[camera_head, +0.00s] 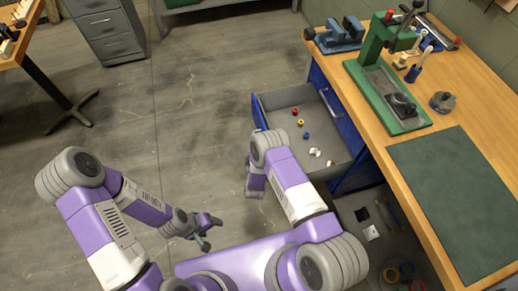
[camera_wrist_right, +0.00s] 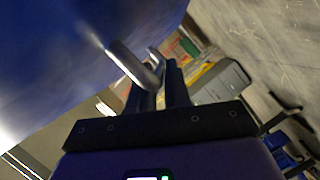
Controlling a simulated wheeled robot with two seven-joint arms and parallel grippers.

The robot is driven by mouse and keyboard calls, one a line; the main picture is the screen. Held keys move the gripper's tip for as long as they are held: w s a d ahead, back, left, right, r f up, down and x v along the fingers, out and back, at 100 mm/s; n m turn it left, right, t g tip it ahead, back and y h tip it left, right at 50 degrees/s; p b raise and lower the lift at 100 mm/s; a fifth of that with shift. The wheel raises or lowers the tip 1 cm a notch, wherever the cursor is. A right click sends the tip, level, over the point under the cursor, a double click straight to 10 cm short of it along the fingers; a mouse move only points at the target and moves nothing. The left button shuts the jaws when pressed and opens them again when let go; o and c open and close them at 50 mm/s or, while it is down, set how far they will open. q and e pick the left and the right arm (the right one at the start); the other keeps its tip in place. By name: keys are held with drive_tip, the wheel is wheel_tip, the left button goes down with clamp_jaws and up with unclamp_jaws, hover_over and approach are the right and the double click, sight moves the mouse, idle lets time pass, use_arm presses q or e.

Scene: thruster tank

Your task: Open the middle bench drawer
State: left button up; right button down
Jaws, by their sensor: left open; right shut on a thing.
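A bench drawer (camera_head: 285,96) with blue sides and a grey inside stands pulled out from the workbench in the head view. Small coloured parts lie in it. My right arm reaches over its front, and its gripper is hidden there. In the right wrist view, my right gripper (camera_wrist_right: 160,82) is shut on the grey bar handle (camera_wrist_right: 130,62) of a blue drawer front (camera_wrist_right: 60,60). The fingers partly cover the handle. My left gripper (camera_head: 208,228) is open and empty, low at the left of my body, away from the drawer.
The wooden workbench (camera_head: 480,105) carries a green press (camera_head: 385,85), a blue vise (camera_head: 338,36) and a dark green mat (camera_head: 455,190). Loose items lie low under the bench. A grey cabinet (camera_head: 108,30) stands at the back left. The floor left of the drawer is clear.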

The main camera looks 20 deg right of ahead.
drive_tip(key=c, duration=1.2)
unclamp_jaws()
drive_tip(key=shift+o, duration=0.2)
drive_tip(key=p+v, duration=0.2)
drive_tip(key=v, duration=0.5)
drive_tip(key=shift+s, duration=0.25)
drive_tip(key=shift+a+r, duration=0.1)
